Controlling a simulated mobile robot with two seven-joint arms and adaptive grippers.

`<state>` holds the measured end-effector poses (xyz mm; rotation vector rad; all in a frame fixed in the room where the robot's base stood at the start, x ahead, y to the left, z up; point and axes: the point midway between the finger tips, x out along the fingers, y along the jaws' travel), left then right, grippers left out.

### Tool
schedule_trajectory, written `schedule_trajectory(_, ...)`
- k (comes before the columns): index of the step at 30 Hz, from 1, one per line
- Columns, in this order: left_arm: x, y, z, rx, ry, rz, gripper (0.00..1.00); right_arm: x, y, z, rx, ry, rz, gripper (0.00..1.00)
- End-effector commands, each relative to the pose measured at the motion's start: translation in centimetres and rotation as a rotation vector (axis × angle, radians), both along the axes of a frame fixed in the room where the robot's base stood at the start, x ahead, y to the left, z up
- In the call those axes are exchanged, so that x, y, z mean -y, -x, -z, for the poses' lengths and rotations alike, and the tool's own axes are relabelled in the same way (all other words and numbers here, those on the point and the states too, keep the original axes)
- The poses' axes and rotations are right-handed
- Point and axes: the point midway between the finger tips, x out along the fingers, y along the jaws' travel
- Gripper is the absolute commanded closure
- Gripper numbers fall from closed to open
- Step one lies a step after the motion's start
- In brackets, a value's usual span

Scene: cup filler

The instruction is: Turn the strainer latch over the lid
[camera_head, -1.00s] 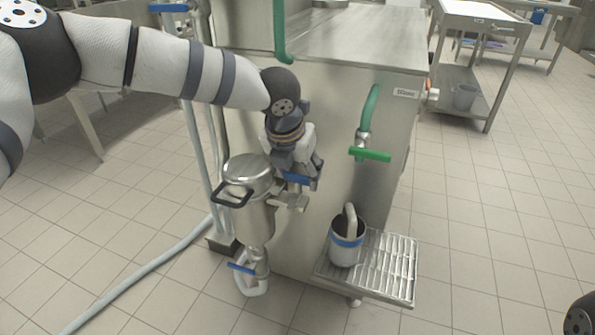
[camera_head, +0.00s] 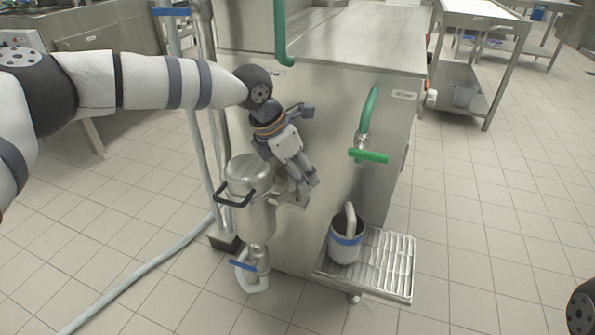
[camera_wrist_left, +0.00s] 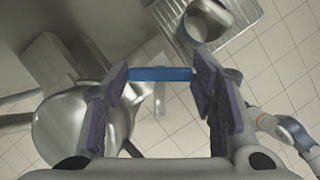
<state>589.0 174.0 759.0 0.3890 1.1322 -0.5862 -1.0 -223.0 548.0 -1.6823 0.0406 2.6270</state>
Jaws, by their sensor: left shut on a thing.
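The strainer (camera_head: 257,215) is an upright steel pot at the side of the steel machine. Its round lid (camera_head: 247,172) is on top and has a black loop handle (camera_head: 233,197). In the left wrist view, shiny steel of the strainer (camera_wrist_left: 75,128) fills the lower left. My left gripper (camera_head: 309,184) is just right of the lid, tilted down to the right. The left wrist view shows the blue latch (camera_wrist_left: 160,74) spanning between its two fingertips, gripped at both ends. In the head view the gripper hides the latch. My right gripper is out of view.
A green-handled tap (camera_head: 369,156) sticks out of the machine to the right. A cup with a blue band (camera_head: 346,241) stands on a slatted shelf (camera_head: 396,268). A blue-handled valve (camera_head: 243,265) is below the strainer. A hose (camera_head: 150,270) crosses the floor at left.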

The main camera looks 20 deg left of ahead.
Motion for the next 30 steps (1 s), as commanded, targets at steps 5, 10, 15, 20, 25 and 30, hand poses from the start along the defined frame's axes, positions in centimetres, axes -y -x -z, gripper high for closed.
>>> schedule_trajectory(5,-0.1,-0.1,0.5,-0.005,0.002,0.163,0.76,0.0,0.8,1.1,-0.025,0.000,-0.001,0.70)
schedule_trajectory(10,-0.1,-0.1,0.6,-0.005,0.002,0.326,0.76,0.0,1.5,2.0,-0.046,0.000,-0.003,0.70)
schedule_trajectory(15,-0.2,-0.2,0.6,-0.005,0.003,0.485,0.76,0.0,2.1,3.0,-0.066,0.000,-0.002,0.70)
schedule_trajectory(20,-0.2,-0.3,0.6,-0.005,0.002,0.626,0.76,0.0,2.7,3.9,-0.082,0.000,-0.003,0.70)
schedule_trajectory(25,-0.2,-0.4,0.5,-0.003,0.000,0.753,0.76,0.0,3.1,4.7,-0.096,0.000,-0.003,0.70)
schedule_trajectory(30,-0.2,-0.4,0.4,-0.003,0.000,0.850,0.76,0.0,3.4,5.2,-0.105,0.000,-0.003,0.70)
